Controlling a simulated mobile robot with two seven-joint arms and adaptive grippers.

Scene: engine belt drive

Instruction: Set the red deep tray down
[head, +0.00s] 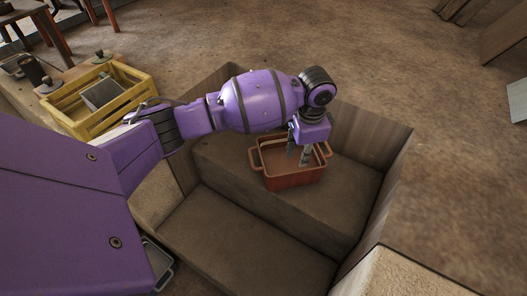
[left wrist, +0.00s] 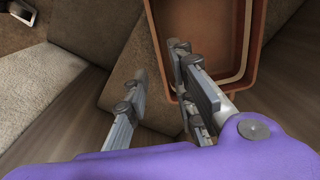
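The red deep tray (head: 294,181), a rectangular tub with looped handles, stands upright on the raised step inside a large wooden bin (head: 372,139). The left wrist view shows part of the tray (left wrist: 162,22) at the top, cut off by the frame. My left gripper (head: 298,157) points down at the tray. In the left wrist view its fingers (left wrist: 160,62) are spread apart, one outside the tray's near wall and the other over its inside. A gap shows between the fingers and the wall. My right gripper is in neither view.
The bin has a lower floor (head: 240,245) in front of the step, and both levels have bare room. A yellow crate (head: 88,128) holding a grey item stands at the left, beside several dark-knobbed items. A small grey tray (head: 158,262) lies at the lower left.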

